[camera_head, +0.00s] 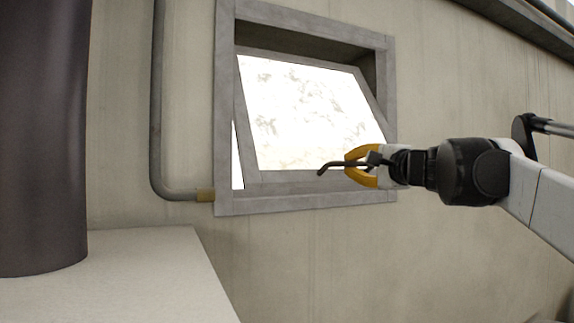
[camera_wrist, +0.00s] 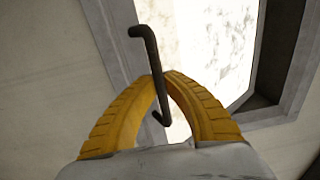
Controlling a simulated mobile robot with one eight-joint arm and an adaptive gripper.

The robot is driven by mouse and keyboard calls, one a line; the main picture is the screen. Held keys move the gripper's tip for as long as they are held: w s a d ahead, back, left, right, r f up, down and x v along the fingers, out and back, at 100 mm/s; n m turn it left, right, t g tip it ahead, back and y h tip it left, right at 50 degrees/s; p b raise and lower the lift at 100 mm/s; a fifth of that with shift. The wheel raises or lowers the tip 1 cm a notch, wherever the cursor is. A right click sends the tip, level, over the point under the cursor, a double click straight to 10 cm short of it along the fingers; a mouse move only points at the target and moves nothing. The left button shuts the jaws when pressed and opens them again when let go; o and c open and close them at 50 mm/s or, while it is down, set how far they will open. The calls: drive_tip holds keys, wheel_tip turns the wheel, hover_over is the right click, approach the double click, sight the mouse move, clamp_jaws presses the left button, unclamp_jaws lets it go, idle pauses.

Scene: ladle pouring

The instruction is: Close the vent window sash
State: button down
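The vent window sash (camera_head: 310,115) is a grey-framed bright pane set in a grey window frame (camera_head: 228,120) on the wall. It stands tilted, its lower edge swung out toward me, with a bright gap at the lower left. The pane also shows in the wrist view (camera_wrist: 215,45). My gripper (camera_head: 346,164), with yellow fingers, is at the sash's lower right. In the wrist view, its fingertips (camera_wrist: 167,79) come together around a dark bent rod (camera_wrist: 147,48), which looks like a handle. Where the rod joins the sash is not clear.
A pale counter (camera_head: 150,285) and a large dark cylinder (camera_head: 42,130) stand at the left. A grey pipe (camera_head: 158,100) runs down the wall left of the window. The wall (camera_head: 330,265) below the window is bare.

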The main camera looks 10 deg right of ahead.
sight(344, 181)
drive_tip(key=shift+w+f+b, duration=0.3)
drive_tip(key=shift+f+b, duration=0.15)
drive_tip(key=shift+b, duration=0.05)
drive_tip(key=w+f+t+b, duration=0.1)
drive_tip(key=b, duration=0.1)
drive_tip(key=w+f+t+b, duration=0.1)
drive_tip(key=w+f+b, duration=0.1)
drive_tip(key=shift+w+a+f+t, duration=0.1)
drive_tip(key=shift+w+a+t, duration=0.2)
drive_tip(key=shift+a, duration=0.1)
drive_tip(key=w+a+f, duration=0.1)
drive_tip(key=w+f, duration=0.1)
drive_tip(key=w, duration=0.4)
drive_tip(key=shift+w+f+b, duration=0.15)
drive_tip(key=shift+b, duration=0.2)
drive_tip(key=shift+a, duration=0.1)
drive_tip(key=c, duration=1.6)
unclamp_jaws()
drive_tip(key=shift+o, duration=0.7)
drive_tip(key=shift+w, duration=0.2)
